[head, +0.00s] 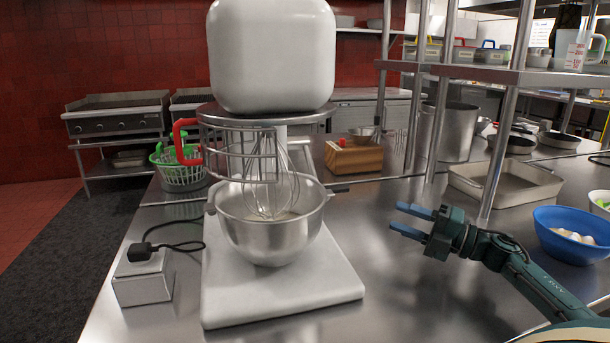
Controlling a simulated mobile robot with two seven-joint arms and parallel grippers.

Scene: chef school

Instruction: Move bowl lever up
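A white stand mixer (272,60) stands on the steel counter, with a wire whisk (268,190) hanging into its steel bowl (270,225). A wire guard with a red handle (180,142) sits above the bowl. A small dark lever-like piece (338,188) sticks out at the bowl's right rim; I cannot tell for sure that it is the bowl lever. My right gripper (402,220) is to the right of the bowl, apart from it, with its two blue fingers spread and nothing between them. My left gripper is not in view.
A white box with a black plug (143,280) stands left of the mixer base. Shelf posts (507,130) rise behind my gripper. The counter between mixer and gripper is clear.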

